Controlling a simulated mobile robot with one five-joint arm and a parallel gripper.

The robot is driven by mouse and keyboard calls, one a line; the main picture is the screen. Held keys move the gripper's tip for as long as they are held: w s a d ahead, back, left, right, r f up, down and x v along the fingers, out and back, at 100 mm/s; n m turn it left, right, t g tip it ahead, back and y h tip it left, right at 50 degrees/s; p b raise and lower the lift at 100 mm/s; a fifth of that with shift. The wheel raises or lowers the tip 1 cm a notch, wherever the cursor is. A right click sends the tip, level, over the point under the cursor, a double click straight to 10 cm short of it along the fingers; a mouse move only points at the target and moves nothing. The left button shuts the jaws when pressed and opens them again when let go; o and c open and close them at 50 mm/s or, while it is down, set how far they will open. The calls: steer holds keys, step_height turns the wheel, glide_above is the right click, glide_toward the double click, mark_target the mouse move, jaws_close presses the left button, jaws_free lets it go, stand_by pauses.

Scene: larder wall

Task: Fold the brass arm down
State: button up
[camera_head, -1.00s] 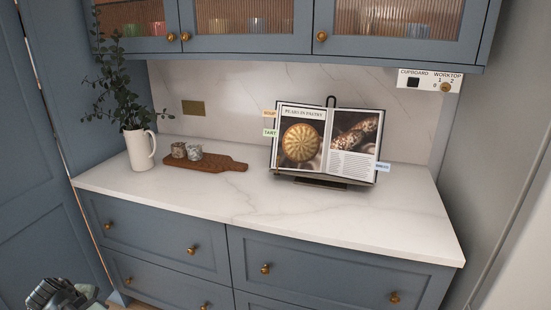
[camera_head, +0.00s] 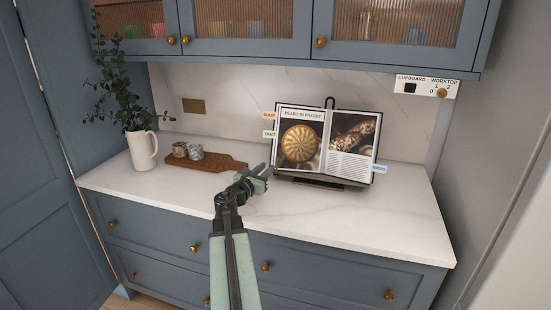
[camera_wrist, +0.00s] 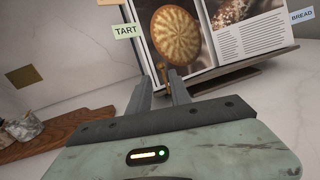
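An open cookbook (camera_head: 345,140) leans on a dark stand (camera_head: 318,183) on the worktop. The wrist view shows its lower left part, the pie picture (camera_wrist: 168,28) above my fingers. A small brass piece (camera_wrist: 165,70) shows at the stand's lower left edge, just beyond and between my fingertips; I take it for the brass arm, but most of it is hidden or too small to tell. My gripper (camera_head: 264,171) is in front of the book's lower left corner. In the wrist view my gripper (camera_wrist: 160,80) is open, its fingers apart and apparently empty.
A wooden board (camera_head: 222,163) with stone pots (camera_head: 195,151) lies left of my gripper, beside a white jug (camera_head: 142,150) of leafy stems. A switch plate (camera_head: 425,87) is at upper right. The worktop's right side (camera_head: 400,215) is clear.

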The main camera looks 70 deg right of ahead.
mark_target(276, 159)
steer(key=d, duration=0.5)
steer(key=s+d, duration=0.1)
steer(key=d, duration=0.2)
steer(key=shift+a, duration=0.1)
steer(key=shift+c, duration=0.3)
jaws_close()
steer(key=shift+w+a+f, duration=0.1)
steer(key=shift+w, duration=0.05)
stand_by(0.8)
